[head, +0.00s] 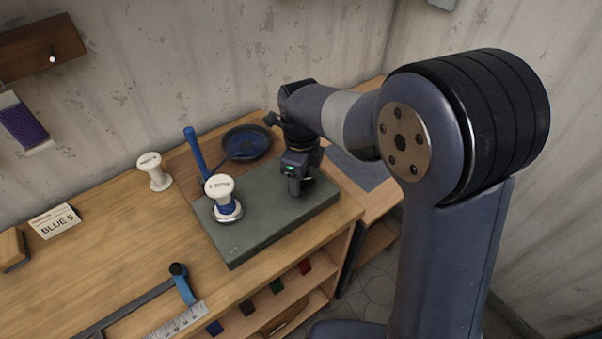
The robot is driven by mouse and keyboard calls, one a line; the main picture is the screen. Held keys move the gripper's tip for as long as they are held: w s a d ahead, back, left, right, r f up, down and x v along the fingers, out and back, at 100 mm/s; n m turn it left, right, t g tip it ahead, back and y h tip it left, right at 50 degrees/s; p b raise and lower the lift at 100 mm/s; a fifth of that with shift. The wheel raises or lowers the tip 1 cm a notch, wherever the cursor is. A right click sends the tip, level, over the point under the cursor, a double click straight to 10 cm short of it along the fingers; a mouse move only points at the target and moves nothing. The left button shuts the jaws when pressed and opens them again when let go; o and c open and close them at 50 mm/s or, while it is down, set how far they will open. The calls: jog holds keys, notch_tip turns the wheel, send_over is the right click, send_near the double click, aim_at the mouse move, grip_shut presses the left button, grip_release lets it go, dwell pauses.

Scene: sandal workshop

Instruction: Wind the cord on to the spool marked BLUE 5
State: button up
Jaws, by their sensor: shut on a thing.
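A white spool (219,187) with blue cord (226,199) around its core stands upright on a round base on the grey-green slab. The marking on its top is too small to read. A thin blue strand runs between this spool and the dark bowl (247,142) behind it. My gripper (296,187) points down over the right part of the slab, to the right of the spool and apart from it. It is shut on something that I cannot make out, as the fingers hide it.
A card reading BLUE 5 (55,221) stands at the left. A second white spool (154,171) stands bare on the bench. A blue handle (195,149) rises beside the slab (262,230). A ruler (177,322) lies in front. The bench's middle left is clear.

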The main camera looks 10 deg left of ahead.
jog(key=shift+m, duration=0.5)
jog(key=o, duration=1)
notch_tip(320, 180, up, 11)
jog(key=shift+b, duration=0.35)
jog(key=shift+f, duration=0.1)
